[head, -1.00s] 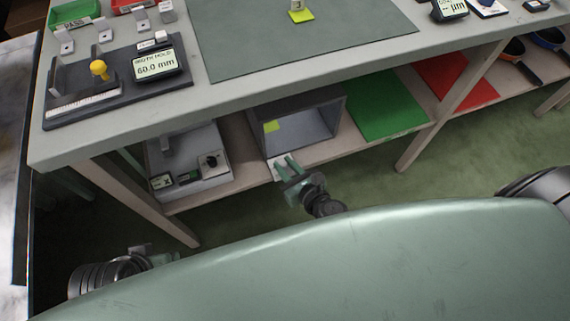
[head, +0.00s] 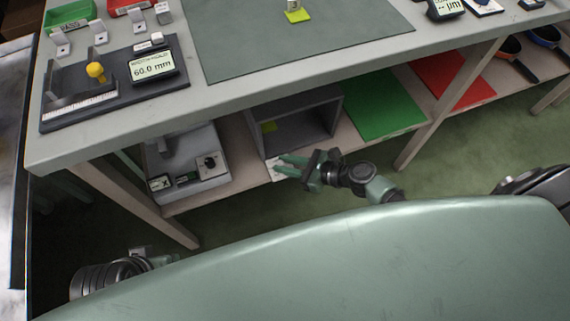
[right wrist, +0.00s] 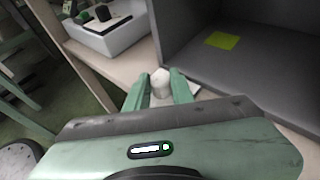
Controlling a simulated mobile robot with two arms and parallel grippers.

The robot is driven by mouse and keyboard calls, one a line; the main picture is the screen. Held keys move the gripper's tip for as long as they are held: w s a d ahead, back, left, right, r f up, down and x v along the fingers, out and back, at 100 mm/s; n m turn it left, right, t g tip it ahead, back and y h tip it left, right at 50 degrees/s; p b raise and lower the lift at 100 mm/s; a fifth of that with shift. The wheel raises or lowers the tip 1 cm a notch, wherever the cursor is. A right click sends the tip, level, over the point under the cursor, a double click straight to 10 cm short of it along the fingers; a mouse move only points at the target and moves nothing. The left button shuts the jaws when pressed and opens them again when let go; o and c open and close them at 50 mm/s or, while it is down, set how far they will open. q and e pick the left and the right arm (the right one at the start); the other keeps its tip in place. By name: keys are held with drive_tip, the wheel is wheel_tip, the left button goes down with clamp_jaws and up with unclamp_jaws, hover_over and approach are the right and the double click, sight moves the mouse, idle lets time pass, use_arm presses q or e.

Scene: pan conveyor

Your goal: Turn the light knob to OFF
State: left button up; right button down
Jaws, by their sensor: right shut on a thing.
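The light knob (right wrist: 160,84) is a pale, rounded knob on a white plate (head: 272,163) at the front edge of the lower shelf, beside the open grey box (head: 301,98). My right gripper (head: 280,165) is shut on the knob; in the right wrist view its green fingers (right wrist: 161,88) stand on either side of it. Fingers hide most of the plate and any markings. The box's inside looks dark grey, with a yellow-green square (right wrist: 222,41) on its back or floor. My left gripper (head: 160,258) is low at the left, partly hidden, away from everything.
A grey device with a black dial (head: 209,163) stands left of the box on the shelf. Green (head: 377,104) and red (head: 458,80) mats lie to the right. The bench top (head: 225,97) overhangs the shelf, and a bench leg (head: 430,120) stands to the right.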

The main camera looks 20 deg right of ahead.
use_arm(q)
drive_tip(key=shift+s+r, duration=0.1)
drive_tip(key=shift+r, duration=0.15)
use_arm(e)
drive_tip(key=c, duration=1.2)
unclamp_jaws()
drive_tip(key=shift+s+d+r, duration=0.1)
drive_tip(key=shift+s+d, duration=0.1)
drive_tip(key=shift+d, duration=0.05)
use_arm(q)
drive_tip(key=p+x, duration=0.1)
drive_tip(key=x, duration=0.3)
drive_tip(key=shift+f, duration=0.45)
use_arm(e)
drive_tip(key=v, duration=0.7)
drive_tip(key=shift+y, duration=0.3)
drive_tip(key=shift+d, duration=0.15)
